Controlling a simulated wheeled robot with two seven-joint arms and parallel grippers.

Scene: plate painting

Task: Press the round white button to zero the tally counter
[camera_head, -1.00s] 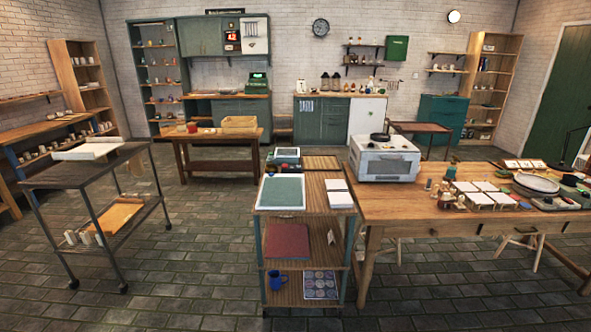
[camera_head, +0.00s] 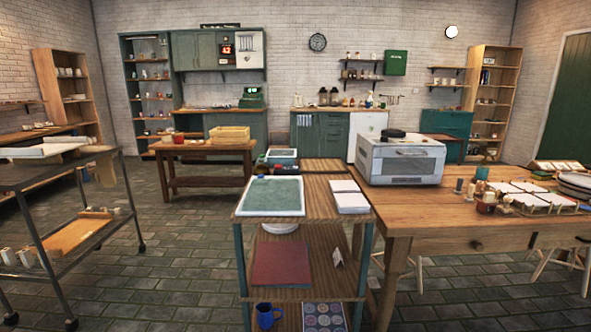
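I cannot surely tell which object is the tally counter, and I make out no round white button at this distance. A small dark panel with red marks (camera_head: 226,43) is on the green wall cupboard at the back. A green machine with a lit display (camera_head: 252,96) stands on the back counter below it. A small dark box with a pale top (camera_head: 282,157) sits at the far end of the near shelf cart. Neither of my grippers is in view.
The wooden shelf cart (camera_head: 322,202) stands close ahead, with the work table (camera_head: 440,224) against its right. A metal trolley (camera_head: 112,217) is at left. Open brick floor (camera_head: 185,240) lies between trolley and cart. A low wooden table (camera_head: 205,147) stands farther back.

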